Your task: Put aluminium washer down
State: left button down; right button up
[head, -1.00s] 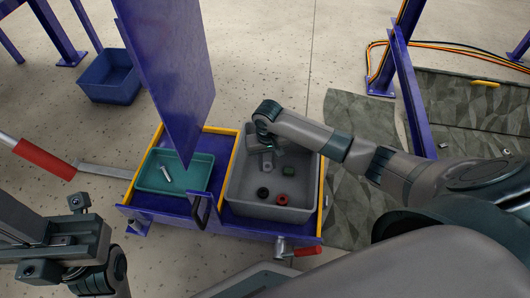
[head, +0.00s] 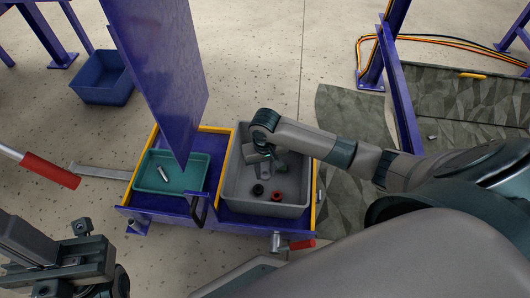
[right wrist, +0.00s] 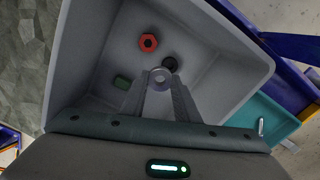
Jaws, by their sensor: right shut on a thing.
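My right gripper (head: 277,160) is over the grey bin (head: 231,178) in the head view. In the right wrist view, my right gripper (right wrist: 160,82) is shut on a small light-grey ring, the aluminium washer (right wrist: 161,77), held at its fingertips. The washer is too small to make out in the head view. Below it, the bin holds a red ring (right wrist: 147,42), a black ring (right wrist: 169,63) and a green piece (right wrist: 122,82). The gap between washer and bin floor is hard to judge. Only my left arm shows at the lower left, not its fingers.
A teal tray (head: 189,185) with a silver bolt-like piece (head: 163,173) stands left of the bin on the blue cart. A tall blue panel (head: 165,75) rises beside them. A blue crate (head: 101,78) is on the floor at upper left. The bin's front floor has free room.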

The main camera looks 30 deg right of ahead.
jog(key=w+a+r+n, duration=0.1)
jog(key=w+r, duration=0.1)
jog(key=r, duration=0.9)
jog(key=w+a+r+n, duration=0.1)
jog(key=w+a+r, duration=0.1)
jog(key=r, duration=0.9)
jog(key=w+a+r, duration=0.2)
jog(key=r, duration=0.9)
jog(key=shift+a+r+n, duration=0.15)
jog(key=shift+r+n, duration=0.05)
jog(key=shift+n, duration=0.2)
